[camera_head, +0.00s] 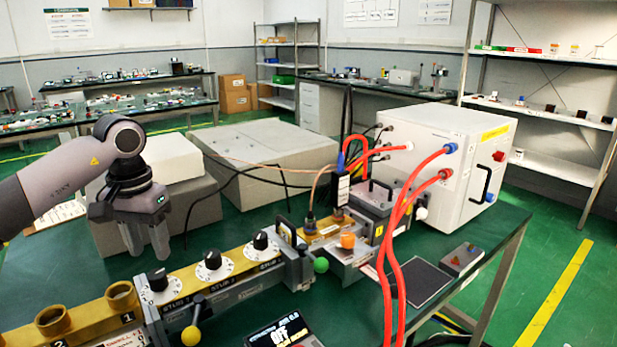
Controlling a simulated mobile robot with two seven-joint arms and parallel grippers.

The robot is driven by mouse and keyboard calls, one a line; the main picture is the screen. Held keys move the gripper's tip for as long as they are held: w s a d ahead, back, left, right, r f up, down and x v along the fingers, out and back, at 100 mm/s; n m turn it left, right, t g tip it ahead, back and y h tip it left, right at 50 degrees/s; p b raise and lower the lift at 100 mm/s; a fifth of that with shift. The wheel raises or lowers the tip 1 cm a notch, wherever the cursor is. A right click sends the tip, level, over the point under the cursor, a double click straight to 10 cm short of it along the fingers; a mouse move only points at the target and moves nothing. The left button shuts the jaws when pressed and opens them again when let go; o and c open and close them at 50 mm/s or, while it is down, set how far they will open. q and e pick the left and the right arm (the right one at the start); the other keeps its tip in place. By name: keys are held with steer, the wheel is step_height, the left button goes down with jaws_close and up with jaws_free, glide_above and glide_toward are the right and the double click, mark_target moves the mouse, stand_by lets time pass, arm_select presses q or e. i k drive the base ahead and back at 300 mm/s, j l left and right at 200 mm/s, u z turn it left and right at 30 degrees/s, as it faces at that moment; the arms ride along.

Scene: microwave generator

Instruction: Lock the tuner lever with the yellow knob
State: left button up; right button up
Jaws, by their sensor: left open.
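The yellow knob (190,336) is a ball at the end of a short lever (198,311) on the front side of the tuner, near the bottom of the view. The lever points down from the tuner's end by the stub dials. The tuner (225,267) is a brass and grey block with several black-knobbed white dials in a row. My left gripper (147,252) is open and empty, fingers pointing down, behind and above the tuner's left end. It is apart from the yellow knob. My right gripper is not in view.
A green ball knob (320,265) and an orange knob (348,240) are farther right along the line. Brass flanged ports (53,320) lie left. Red hoses (388,290) run from the white generator (455,150). A display (284,335) stands in front.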

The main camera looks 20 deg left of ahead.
mark_target(191, 337)
steer(key=k+l, duration=0.75)
steer(key=l, duration=0.25)
